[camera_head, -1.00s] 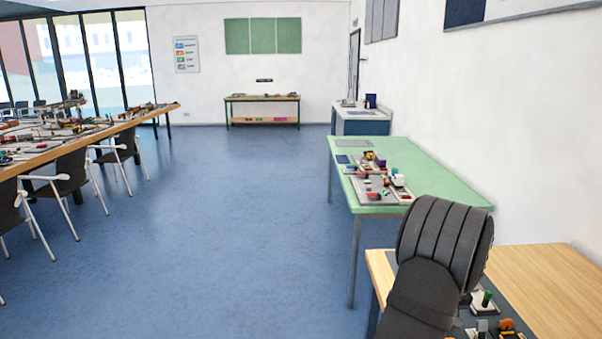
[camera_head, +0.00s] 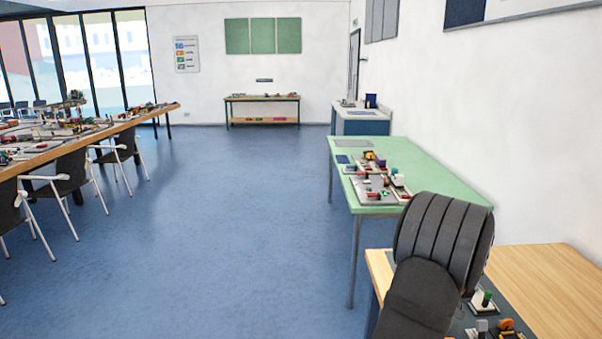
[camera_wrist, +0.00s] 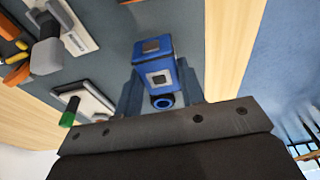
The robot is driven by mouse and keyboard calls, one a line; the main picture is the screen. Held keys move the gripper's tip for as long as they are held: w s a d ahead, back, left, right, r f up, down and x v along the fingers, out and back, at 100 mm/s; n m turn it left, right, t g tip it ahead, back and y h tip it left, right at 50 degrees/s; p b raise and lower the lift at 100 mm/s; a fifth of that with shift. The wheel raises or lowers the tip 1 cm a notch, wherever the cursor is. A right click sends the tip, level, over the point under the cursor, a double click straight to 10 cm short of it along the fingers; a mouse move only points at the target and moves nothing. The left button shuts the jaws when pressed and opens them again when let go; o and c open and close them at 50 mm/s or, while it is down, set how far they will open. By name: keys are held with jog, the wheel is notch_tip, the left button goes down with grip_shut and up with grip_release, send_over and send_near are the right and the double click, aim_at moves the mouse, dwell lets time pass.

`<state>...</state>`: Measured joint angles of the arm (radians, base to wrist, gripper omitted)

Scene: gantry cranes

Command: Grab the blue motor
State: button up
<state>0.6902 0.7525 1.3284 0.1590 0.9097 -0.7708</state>
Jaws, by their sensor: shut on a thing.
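The blue motor (camera_wrist: 154,62) is a blue block with dark and pale square faces and a round blue ring at its near end. It shows in the wrist view, upper middle. My gripper (camera_wrist: 160,85) has a finger on each side of it and is shut on it. Below the motor in the wrist view is the dark grey plate of my gripper. In the head view my dark arm hides the gripper and the motor. I cannot tell from these frames whether the motor still touches the mat.
A grey mat (camera_wrist: 110,35) lies on a wooden table (camera_head: 545,285). On it are a white base with a green peg (camera_wrist: 70,111), a grey part on a white plate (camera_wrist: 47,54) and orange parts (camera_wrist: 10,27). A green table (camera_head: 440,175) with parts stands behind.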

jog(key=shift+r, duration=2.55)
